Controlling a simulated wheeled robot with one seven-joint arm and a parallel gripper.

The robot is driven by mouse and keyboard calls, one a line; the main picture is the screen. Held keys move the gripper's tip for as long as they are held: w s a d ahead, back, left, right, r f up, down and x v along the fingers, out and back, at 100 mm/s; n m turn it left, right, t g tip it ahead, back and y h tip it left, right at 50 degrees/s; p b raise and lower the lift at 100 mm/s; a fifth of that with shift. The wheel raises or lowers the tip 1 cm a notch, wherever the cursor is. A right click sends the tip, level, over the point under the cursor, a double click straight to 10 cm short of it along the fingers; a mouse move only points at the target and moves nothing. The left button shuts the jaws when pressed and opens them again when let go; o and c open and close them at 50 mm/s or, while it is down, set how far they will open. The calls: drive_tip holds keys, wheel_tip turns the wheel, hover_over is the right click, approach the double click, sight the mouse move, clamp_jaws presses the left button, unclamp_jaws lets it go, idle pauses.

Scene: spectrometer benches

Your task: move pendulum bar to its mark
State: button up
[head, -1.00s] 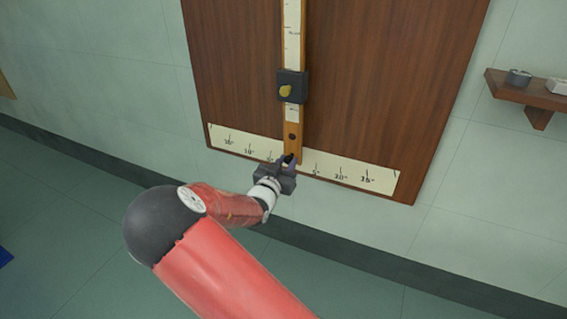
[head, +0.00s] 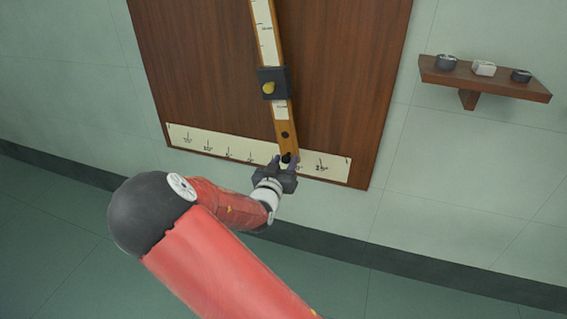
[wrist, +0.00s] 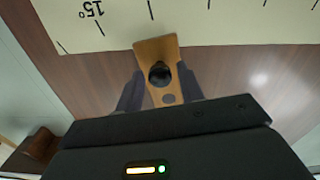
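The pendulum bar (head: 281,118) is a long wooden bar with white scale strips, hanging before a dark wooden board. It is tilted, its lower end out to the right. A black sliding block (head: 273,82) with a brass knob sits on it. My gripper (head: 288,163) is at the bar's lower end. A white angle scale (head: 225,145) runs along the board's bottom; a "15°" label shows in the wrist view. Which mark is the target, I cannot tell.
The wooden board (head: 345,60) is on a green tiled wall. A small wooden shelf (head: 490,84) with several small dark and white items is on the wall at right. The floor (head: 50,240) below is clear.

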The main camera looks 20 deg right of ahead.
drive_tip(key=shift+o, duration=0.6)
drive_tip(key=shift+a, duration=0.1)
drive_tip(key=shift+s+a, duration=0.2)
drive_tip(key=shift+s, duration=0.05)
drive_tip(key=v, duration=0.7)
drive_tip(key=shift+f, duration=0.1)
